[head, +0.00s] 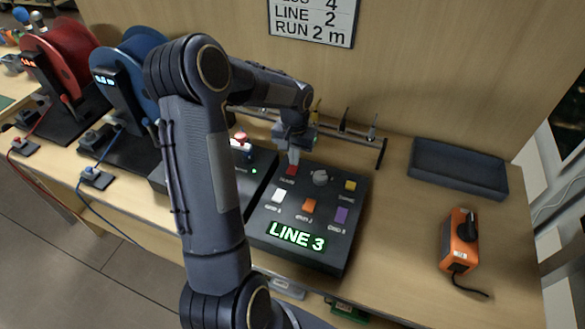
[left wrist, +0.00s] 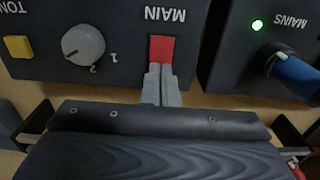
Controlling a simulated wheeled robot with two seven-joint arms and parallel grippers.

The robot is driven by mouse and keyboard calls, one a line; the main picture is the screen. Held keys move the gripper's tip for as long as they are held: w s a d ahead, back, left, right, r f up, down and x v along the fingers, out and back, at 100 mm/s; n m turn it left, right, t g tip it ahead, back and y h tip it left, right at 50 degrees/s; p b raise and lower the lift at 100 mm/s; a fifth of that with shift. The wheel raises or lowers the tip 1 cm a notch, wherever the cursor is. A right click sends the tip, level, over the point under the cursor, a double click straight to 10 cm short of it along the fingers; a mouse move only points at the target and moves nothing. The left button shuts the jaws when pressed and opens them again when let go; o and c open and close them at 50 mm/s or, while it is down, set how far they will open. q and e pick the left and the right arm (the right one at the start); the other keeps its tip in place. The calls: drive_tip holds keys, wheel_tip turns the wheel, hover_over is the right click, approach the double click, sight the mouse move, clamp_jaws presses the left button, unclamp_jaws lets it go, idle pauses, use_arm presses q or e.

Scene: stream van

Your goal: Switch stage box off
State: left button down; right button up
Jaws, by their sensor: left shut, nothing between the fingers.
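A black control box (head: 295,255) with a lit green "LINE 3" display stands on the table in the middle of the head view. Its top carries a red MAIN switch (head: 291,170), a grey knob (head: 320,177), and white, orange, purple and yellow buttons. My left gripper (head: 294,155) is shut and empty, pointing down at the red switch. In the left wrist view, its closed fingertips (left wrist: 161,72) overlap the near edge of the red switch (left wrist: 161,48); I cannot tell whether they press it. The yellow button (left wrist: 18,47) and grey knob (left wrist: 83,44) also show there. My right gripper is out of view.
Left of the control box is a second dark box with a green light and a blue MAINS knob (left wrist: 295,75). An orange device (head: 459,245) and an empty dark tray (head: 455,170) lie to the right. Blue (head: 132,60) and red (head: 62,55) reels stand left. A low rack (head: 380,152) stands behind.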

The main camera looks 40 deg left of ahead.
use_arm(q)
drive_tip(key=shift+f, duration=0.4)
drive_tip(key=shift+r+p, duration=2.2)
drive_tip(key=shift+r, duration=1.3)
drive_tip(key=s+d+r+t+h, duration=0.1)
drive_tip(key=s+d+r+t, duration=0.2)
drive_tip(key=s+d+r, duration=0.7)
drive_tip(key=s+d+r+m+t+h, duration=0.2)
drive_tip(key=s+d, duration=0.6)
drive_tip(key=s, duration=0.4)
drive_tip(key=shift+s+t+h, duration=0.25)
drive_tip(key=shift+t+h, duration=0.05)
drive_tip(key=shift+h, duration=0.1)
